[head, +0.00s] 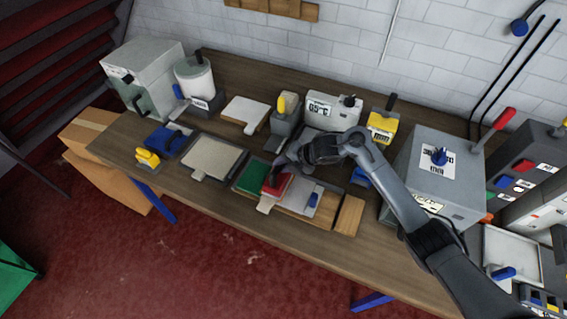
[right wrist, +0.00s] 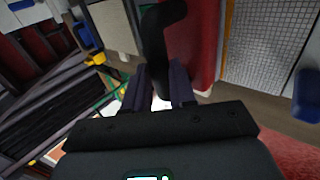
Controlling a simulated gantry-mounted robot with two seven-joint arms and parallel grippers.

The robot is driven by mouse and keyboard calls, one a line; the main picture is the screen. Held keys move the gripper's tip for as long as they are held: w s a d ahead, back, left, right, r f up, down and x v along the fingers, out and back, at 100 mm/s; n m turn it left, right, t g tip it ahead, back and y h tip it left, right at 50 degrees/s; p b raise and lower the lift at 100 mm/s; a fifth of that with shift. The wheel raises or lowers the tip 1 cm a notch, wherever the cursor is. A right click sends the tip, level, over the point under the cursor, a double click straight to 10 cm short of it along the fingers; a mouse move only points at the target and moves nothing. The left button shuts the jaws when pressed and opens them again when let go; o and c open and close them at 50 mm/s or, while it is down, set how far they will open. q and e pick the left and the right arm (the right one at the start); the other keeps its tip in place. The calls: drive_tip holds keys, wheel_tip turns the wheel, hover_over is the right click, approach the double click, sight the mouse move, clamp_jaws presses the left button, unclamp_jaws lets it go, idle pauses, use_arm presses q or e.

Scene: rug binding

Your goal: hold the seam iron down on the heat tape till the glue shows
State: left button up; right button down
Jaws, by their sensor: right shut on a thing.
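My right gripper (head: 277,168) reaches in from the right over the front middle of the bench. In the right wrist view its two fingers (right wrist: 160,88) are shut on a black, bent handle (right wrist: 160,45), which I take to be the seam iron's. The iron's sole is hidden, so I cannot tell whether it touches anything. Below the gripper lie a green rug piece (head: 252,174) and a red rug piece (head: 279,188), side by side. A pale tab (head: 267,204) sticks out at the red piece's front edge; I cannot tell whether it is the heat tape. No glue is discernible. My left gripper is out of view.
A grey tray with a beige pad (head: 212,157) lies left of the rug pieces. A wooden block (head: 349,215) lies to the right. A box showing a temperature (head: 330,113) stands behind. A large grey machine with a red lever (head: 438,165) stands at the bench's right end.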

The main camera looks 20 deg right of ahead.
wheel_tip(320, 180, up, 7)
drive_tip(key=p, duration=0.5)
drive_tip(key=shift+r, duration=0.15)
drive_tip(key=shift+w, duration=0.1)
idle(0.6)
